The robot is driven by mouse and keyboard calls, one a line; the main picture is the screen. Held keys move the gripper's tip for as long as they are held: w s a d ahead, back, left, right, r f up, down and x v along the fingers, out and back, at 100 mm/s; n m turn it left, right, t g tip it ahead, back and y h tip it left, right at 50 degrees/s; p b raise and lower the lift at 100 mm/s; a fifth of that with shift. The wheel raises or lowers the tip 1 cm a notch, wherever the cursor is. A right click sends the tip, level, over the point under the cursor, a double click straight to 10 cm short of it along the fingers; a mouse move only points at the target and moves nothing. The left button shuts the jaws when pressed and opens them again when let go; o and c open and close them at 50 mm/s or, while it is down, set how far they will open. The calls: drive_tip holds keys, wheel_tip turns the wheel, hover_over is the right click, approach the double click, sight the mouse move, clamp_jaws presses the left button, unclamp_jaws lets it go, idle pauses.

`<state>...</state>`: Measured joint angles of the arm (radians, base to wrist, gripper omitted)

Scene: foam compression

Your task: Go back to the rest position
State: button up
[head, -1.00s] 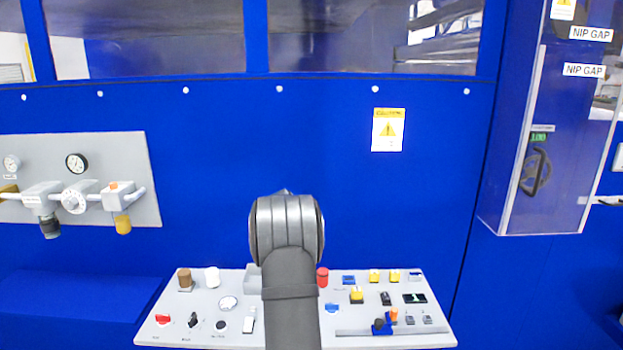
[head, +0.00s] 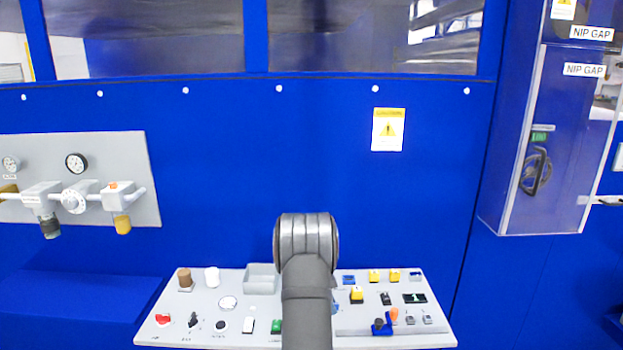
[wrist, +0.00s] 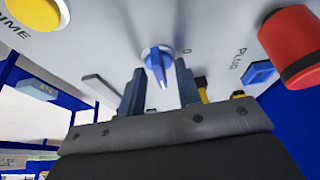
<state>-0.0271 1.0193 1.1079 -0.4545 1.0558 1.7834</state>
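My gripper (wrist: 160,78) shows in the wrist view with its two dark fingers apart. A blue pointer knob (wrist: 157,60) on the grey panel appears in the gap between the fingertips. I cannot tell whether the fingers touch it. In the head view, my dark arm rises in front of the panel and hides my gripper.
The grey control panel (head: 230,335) carries several buttons, knobs and a grey tray (head: 261,279). A gauge plate (head: 130,165) hangs left; a clear-fronted box (head: 560,130) hangs right.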

drive_tip(key=n, duration=0.2)
drive_tip(key=n+t, duration=0.1)
drive_tip(key=shift+s+r+n, duration=0.15)
drive_tip(key=shift+r+n, duration=0.05)
drive_tip(key=shift+n, duration=0.2)
drive_tip(key=n+t+y, duration=0.1)
drive_tip(key=n, duration=0.3)
drive_tip(key=shift+t, duration=0.4)
drive_tip(key=o, duration=0.7)
drive_tip(key=s+d+r+n+t+y, duration=0.1)
drive_tip(key=s+r+n+y, duration=0.15)
drive_tip(key=r+n, duration=0.4)
drive_tip(key=s+r+n+y, duration=0.1)
drive_tip(key=s+r+n, duration=0.3)
drive_tip(key=r, duration=0.5)
drive_tip(key=shift+t, duration=0.3)
drive_tip(key=x, duration=1.6)
drive_tip(key=shift+a+f, duration=0.2)
drive_tip(key=shift+f, duration=0.25)
